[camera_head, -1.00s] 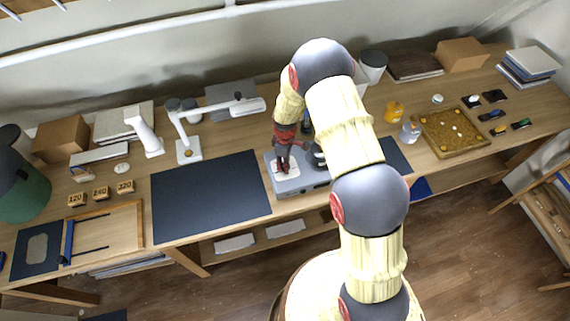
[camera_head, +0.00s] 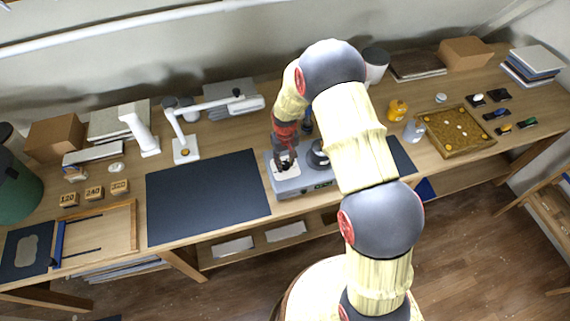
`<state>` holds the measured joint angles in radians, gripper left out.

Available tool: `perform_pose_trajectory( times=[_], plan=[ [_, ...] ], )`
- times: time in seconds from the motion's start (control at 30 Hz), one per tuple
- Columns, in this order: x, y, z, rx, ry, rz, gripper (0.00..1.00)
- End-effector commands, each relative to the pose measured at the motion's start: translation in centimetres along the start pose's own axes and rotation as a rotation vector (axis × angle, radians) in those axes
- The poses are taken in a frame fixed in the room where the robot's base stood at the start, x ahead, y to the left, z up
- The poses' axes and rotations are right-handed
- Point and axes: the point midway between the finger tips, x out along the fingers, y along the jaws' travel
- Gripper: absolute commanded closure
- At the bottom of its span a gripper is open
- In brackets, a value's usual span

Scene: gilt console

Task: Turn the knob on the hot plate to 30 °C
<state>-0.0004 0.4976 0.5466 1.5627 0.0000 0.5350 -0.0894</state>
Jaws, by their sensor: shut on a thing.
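The hot plate (camera_head: 290,187) is a grey box on the wooden bench, just right of the dark mat. A pale plate is on its top left, and a dark round item (camera_head: 318,156) is on its right side. My gripper (camera_head: 285,168) points down over the left part of the hot plate, its fingers dark and small in view. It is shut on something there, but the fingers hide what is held. The knob and any temperature marks cannot be made out. A small dark display shows on the front face.
A dark mat (camera_head: 205,198) lies left of the hot plate. A white desk lamp (camera_head: 186,148) stands behind it. An orange bottle (camera_head: 397,111), a clear bottle (camera_head: 413,131) and a wooden tray (camera_head: 484,143) are to the right. Wooden number blocks (camera_head: 94,193) sit at left.

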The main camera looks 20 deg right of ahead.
Motion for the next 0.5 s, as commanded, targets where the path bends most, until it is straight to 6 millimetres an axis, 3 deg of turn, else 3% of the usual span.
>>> perform_pose_trajectory(
  times=[0.5],
  plan=[
    [-0.04,0.01,-0.08,0.245,0.002,0.0,0.96]
  ],
)
